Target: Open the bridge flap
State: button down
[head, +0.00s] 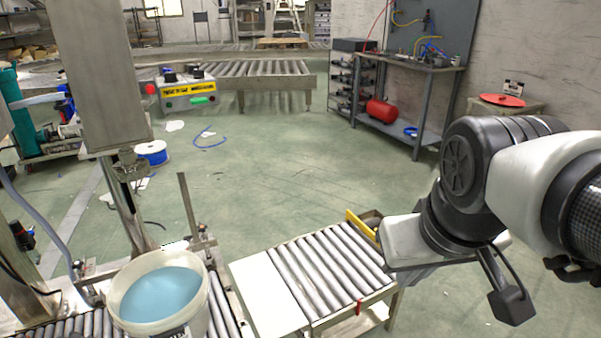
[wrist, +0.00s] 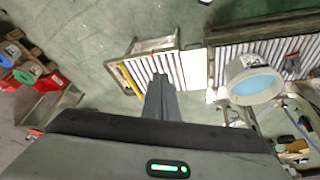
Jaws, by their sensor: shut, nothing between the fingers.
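The bridge flap appears to be the pale flat plate (head: 272,292) beside the short roller section (head: 330,265), lying level between it and the conveyor with the bucket. The plate also shows in the wrist view (wrist: 193,68). A yellow bar (head: 361,226) runs along the far right end of the short rollers. My gripper (wrist: 160,80) is shut and empty, its fingers in front of the short rollers in the wrist view. In the head view its fingers are mostly hidden by the wrist housing, right of the short rollers.
A white bucket of blue liquid (head: 160,295) stands on the left conveyor (head: 222,310), close to the plate. A metal post (head: 188,205) rises behind it. A workbench (head: 425,70) stands at the back right. The green floor (head: 270,180) beyond the rollers is mostly clear.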

aim_at(273, 311)
jog(key=k+j, duration=0.15)
jog(key=j, duration=0.25)
jog(key=k+j, duration=0.2)
jog(key=j, duration=0.15)
jog(key=k+j, duration=0.15)
jog(key=j, duration=0.25)
jog(key=k+j, duration=0.15)
jog(key=j, duration=0.25)
jog(key=z, duration=0.05)
